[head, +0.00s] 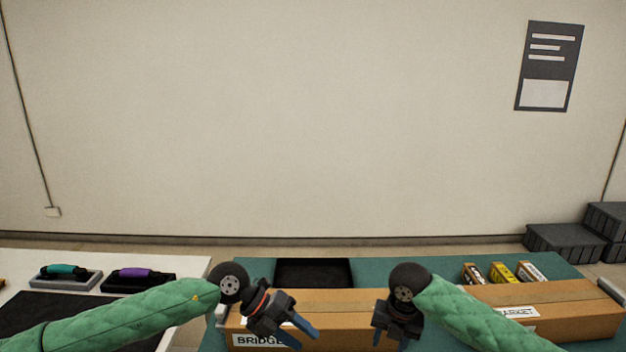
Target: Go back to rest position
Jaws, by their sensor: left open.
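My left arm comes in from the left in a green quilted sleeve. Its gripper (298,336) is open and empty, with blue fingers pointing down and to the right. It is in front of a long cardboard box (340,307) labelled "BRIDGE…", and I cannot tell whether it touches the box. My right gripper (390,345) points down near the bottom edge of the head view, in front of the gap between the boxes. Its fingertips are cut off or too dark to read.
A second cardboard box (575,315) labelled "…ARKET" lies on the green table (420,260). Behind are a black tray (313,272) and several small boxes (503,272).

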